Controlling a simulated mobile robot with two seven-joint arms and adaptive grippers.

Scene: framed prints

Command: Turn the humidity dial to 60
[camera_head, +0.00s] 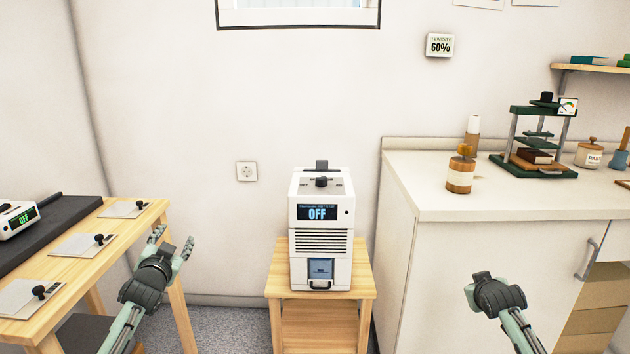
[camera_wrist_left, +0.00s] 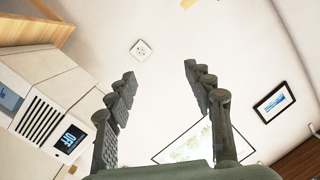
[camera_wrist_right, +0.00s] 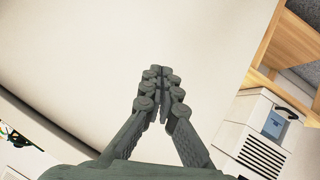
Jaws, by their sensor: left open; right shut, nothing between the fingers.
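A white box-shaped humidifier (camera_head: 320,240) stands upright on a small wooden stand. Its display (camera_head: 317,213) reads OFF. A dark dial (camera_head: 321,181) sits on its top; its markings are too small to read.
The wooden stand (camera_head: 277,285) has free floor on its left. A wooden table (camera_head: 120,228) with flat plates and another OFF device (camera_head: 18,218) is at left. A white counter (camera_head: 420,185) with a jar (camera_head: 460,177) and a press (camera_head: 536,140) is at right.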

